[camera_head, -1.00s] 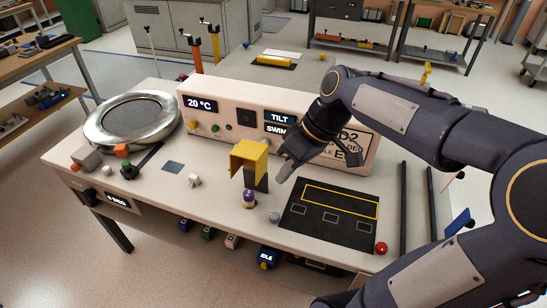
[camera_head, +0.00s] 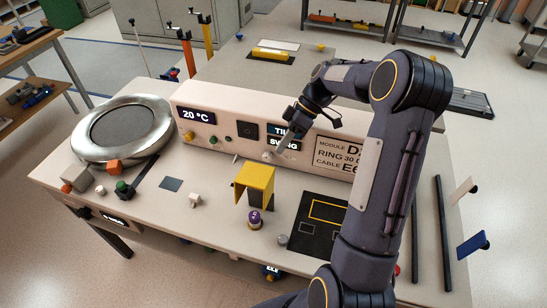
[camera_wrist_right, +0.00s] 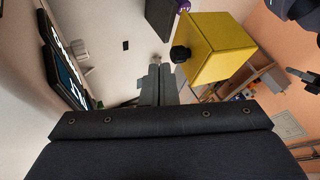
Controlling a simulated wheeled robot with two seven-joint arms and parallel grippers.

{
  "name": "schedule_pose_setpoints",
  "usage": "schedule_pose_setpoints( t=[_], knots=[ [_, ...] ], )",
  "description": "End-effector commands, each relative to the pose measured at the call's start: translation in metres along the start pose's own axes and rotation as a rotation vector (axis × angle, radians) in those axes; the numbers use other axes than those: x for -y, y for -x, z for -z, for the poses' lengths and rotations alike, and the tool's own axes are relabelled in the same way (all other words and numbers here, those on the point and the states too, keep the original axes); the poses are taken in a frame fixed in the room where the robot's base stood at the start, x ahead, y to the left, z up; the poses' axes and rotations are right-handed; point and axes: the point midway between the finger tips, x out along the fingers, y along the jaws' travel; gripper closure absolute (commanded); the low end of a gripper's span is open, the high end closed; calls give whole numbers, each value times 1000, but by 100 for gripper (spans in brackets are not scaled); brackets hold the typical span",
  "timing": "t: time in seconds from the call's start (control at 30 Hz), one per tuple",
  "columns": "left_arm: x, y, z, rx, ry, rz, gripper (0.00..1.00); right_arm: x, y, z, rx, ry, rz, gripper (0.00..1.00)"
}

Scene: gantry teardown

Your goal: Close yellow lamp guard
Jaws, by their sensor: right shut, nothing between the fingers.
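The yellow lamp guard (camera_head: 257,177) is a hood-like cover on the bench in front of the control panel. A purple-topped knob (camera_head: 255,218) stands just in front of it. The guard also shows in the wrist view (camera_wrist_right: 225,45), with a black knob (camera_wrist_right: 180,53) on its near side. My right gripper (camera_head: 272,156) is shut and empty, behind and slightly right of the guard, close to the panel face. In the wrist view its closed fingers (camera_wrist_right: 157,72) point up, left of the guard and apart from it. I cannot see my left gripper.
The control panel (camera_head: 215,140) stands close behind the guard. A round metal ring (camera_head: 82,150) is at the bench's left. A black mat (camera_head: 308,240) and a grey ball (camera_head: 282,240) lie to the right.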

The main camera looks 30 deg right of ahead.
Motion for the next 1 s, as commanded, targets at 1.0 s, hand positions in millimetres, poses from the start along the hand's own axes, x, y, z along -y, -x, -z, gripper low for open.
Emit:
schedule_pose_setpoints(
  t=[1.0],
  knots=[
    [-7,15,8,0,0,0,64,37,-43,2,4,7,-16,100]
  ],
)
